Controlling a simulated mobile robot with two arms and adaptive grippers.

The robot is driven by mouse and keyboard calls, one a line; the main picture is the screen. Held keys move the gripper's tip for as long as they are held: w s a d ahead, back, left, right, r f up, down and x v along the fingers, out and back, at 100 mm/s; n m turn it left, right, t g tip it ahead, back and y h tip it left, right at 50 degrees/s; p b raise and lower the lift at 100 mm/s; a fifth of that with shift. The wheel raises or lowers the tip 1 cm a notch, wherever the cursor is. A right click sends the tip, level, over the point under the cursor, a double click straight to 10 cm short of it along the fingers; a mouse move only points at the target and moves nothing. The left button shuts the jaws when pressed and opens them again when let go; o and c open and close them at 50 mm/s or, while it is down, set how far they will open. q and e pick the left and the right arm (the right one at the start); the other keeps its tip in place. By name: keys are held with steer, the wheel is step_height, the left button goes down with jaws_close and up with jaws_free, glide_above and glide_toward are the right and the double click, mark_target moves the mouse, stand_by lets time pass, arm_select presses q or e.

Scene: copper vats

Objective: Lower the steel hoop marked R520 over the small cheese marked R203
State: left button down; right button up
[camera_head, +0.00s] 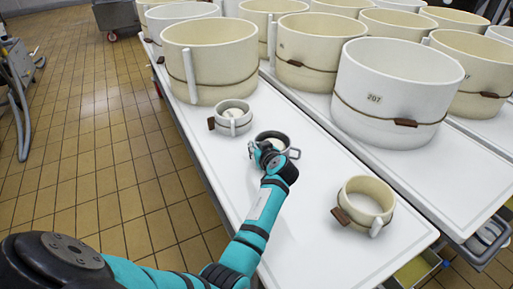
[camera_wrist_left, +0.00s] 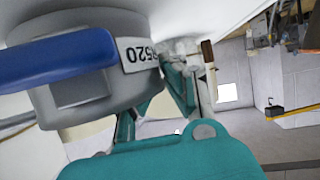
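The steel hoop (camera_head: 280,137) is a small grey ring with a handle at its right, at the middle of the white table. In the left wrist view the hoop (camera_wrist_left: 90,96) is close and upside down, with a blue handle and a label ending in 520. My left gripper (camera_head: 264,157) is at the hoop's near left side; its teal fingers (camera_wrist_left: 155,104) are against or beside the wall. Whether they are closed on it is hidden. A small cream form (camera_head: 233,109) stands behind; another (camera_head: 366,192) stands at front right. Both hold something pale; no R203 mark is readable.
Large cream and white forms stand along the back, one white one marked 207 (camera_head: 385,90). The white table (camera_head: 300,215) is clear between the hoop and the front right form. The tiled floor (camera_head: 100,140) is open at left.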

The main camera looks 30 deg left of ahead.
arm_select(q)
steer(key=shift+r, duration=0.1)
steer(key=c, duration=1.5)
jaws_free()
steer(key=shift+o, duration=0.5)
